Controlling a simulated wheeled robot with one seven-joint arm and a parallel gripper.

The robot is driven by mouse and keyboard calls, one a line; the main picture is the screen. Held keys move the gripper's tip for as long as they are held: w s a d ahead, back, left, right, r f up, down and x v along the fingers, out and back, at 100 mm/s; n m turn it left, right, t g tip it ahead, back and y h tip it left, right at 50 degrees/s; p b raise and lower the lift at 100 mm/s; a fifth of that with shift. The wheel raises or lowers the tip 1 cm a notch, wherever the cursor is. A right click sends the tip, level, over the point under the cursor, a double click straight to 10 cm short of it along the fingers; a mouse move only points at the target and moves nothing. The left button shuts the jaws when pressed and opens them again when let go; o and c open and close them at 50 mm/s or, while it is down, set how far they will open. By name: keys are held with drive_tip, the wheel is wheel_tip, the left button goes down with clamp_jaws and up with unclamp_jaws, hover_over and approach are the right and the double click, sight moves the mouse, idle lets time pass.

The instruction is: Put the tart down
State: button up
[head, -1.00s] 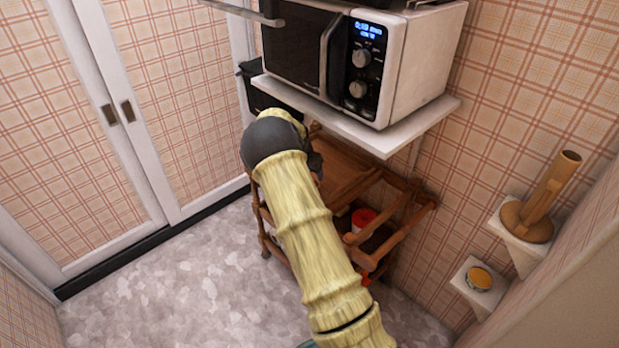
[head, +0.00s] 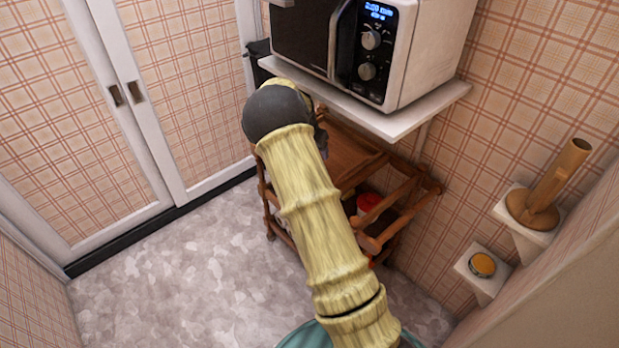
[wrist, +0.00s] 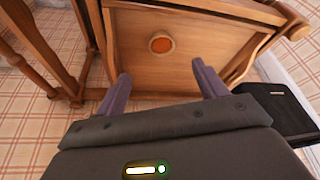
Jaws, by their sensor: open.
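The tart (wrist: 161,45), small and round with an orange filling and a brown rim, lies on the wooden top of the cart (wrist: 190,78) in the wrist view. My gripper (wrist: 161,69) is open, its two purple-grey fingers apart with nothing between them. The tart is beyond the fingertips, roughly centred between them, and looks clear of both. In the head view my arm covers the tart and most of the gripper; the cart (head: 350,160) shows behind the arm.
A microwave (head: 420,50) stands on a white wall shelf (head: 410,122) above the cart. A red can (head: 368,202) is lower in the cart. Small right-hand shelves hold a wooden object (head: 545,190) and a round orange-topped item (head: 482,265). The floor (head: 180,280) at left is clear.

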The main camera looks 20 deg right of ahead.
drive_tip(key=s+a+r+n+y, duration=0.1)
drive_tip(key=s+a+r+n, duration=0.1)
drive_tip(key=s, duration=0.9)
drive_tip(key=s+a+r+n+y, duration=0.1)
drive_tip(key=s+a+r+n, duration=0.2)
drive_tip(key=s+a, duration=0.4)
drive_tip(key=s+a+r+n+y, duration=0.1)
drive_tip(key=s+a+r+n, duration=0.2)
drive_tip(key=s, duration=1.2)
drive_tip(key=shift+s+a+r+n, duration=0.2)
drive_tip(key=shift+a+n, duration=0.5)
drive_tip(key=shift+a, duration=0.4)
